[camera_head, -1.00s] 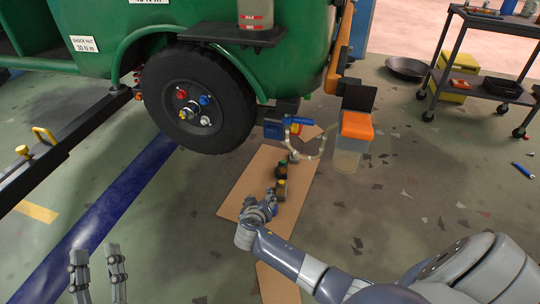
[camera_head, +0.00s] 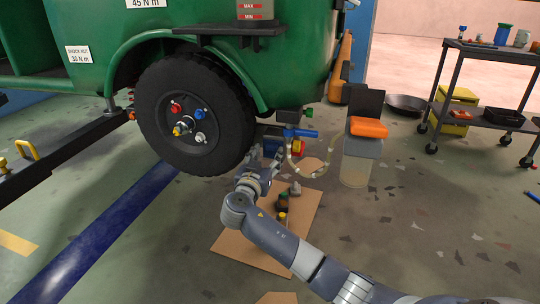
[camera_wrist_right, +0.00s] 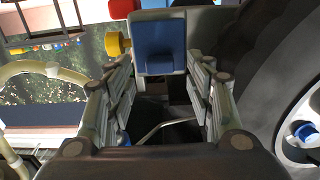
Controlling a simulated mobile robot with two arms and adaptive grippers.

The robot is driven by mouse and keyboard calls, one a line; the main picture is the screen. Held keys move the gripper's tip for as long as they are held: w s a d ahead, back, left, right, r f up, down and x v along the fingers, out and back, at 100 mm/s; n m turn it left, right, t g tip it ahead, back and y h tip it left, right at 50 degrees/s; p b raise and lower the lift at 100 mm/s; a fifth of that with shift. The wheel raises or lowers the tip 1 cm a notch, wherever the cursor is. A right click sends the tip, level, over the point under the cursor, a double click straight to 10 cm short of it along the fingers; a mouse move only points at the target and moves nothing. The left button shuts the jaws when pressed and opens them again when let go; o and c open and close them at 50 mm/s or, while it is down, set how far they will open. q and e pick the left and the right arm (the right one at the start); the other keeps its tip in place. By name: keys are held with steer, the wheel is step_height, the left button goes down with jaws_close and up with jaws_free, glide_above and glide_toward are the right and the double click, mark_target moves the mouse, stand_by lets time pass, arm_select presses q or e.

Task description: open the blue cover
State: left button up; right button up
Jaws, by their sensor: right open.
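The blue cover (camera_wrist_right: 158,46) is a small blue flap on a grey housing. It fills the gap between the fingertips of my right gripper (camera_wrist_right: 160,72) in the right wrist view. The gripper is open around the view of the cover, and I cannot tell if it touches. A yellow knob (camera_wrist_right: 116,44) sits left of the cover. My left gripper is out of view.
The vehicle's black wheel (camera_head: 190,115) stands close to the left of my right gripper. A clear hose (camera_head: 292,160) runs to a container with an orange top (camera_head: 368,127) at the right. Small bottles stand on the cardboard (camera_head: 255,240). A cart (camera_head: 490,119) is farther right.

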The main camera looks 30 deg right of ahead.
mark_target(271, 150)
steer(key=shift+b+x, duration=0.3)
steer(key=shift+x, duration=1.45)
